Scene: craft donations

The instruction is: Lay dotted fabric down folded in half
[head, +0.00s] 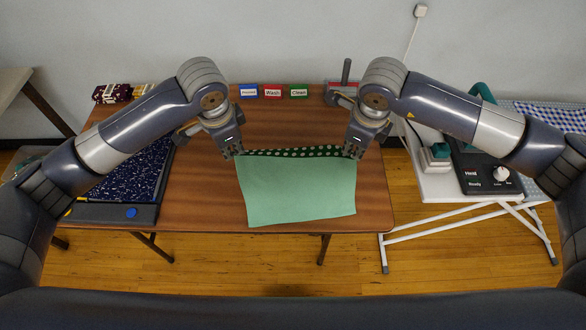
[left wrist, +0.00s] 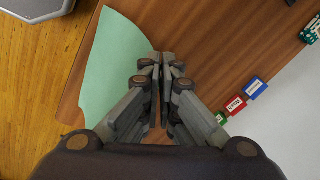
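The dotted fabric (head: 298,190) shows mostly its plain light green side, spread near the table's front edge. A narrow dark green strip with pale dots (head: 295,152) shows along its far edge, between my grippers. My left gripper (head: 235,154) is at the fabric's far left corner. In the left wrist view its fingers (left wrist: 158,62) are nearly together, with the light green fabric (left wrist: 113,65) beside and reaching them; the pinch itself is hidden. My right gripper (head: 355,152) is at the far right corner, its fingertips seemingly closed on the cloth.
Blue, red and green label blocks (head: 272,93) stand at the table's back. A press with a control panel (head: 487,174) is at right. The brown tabletop (head: 205,200) is clear left of the fabric.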

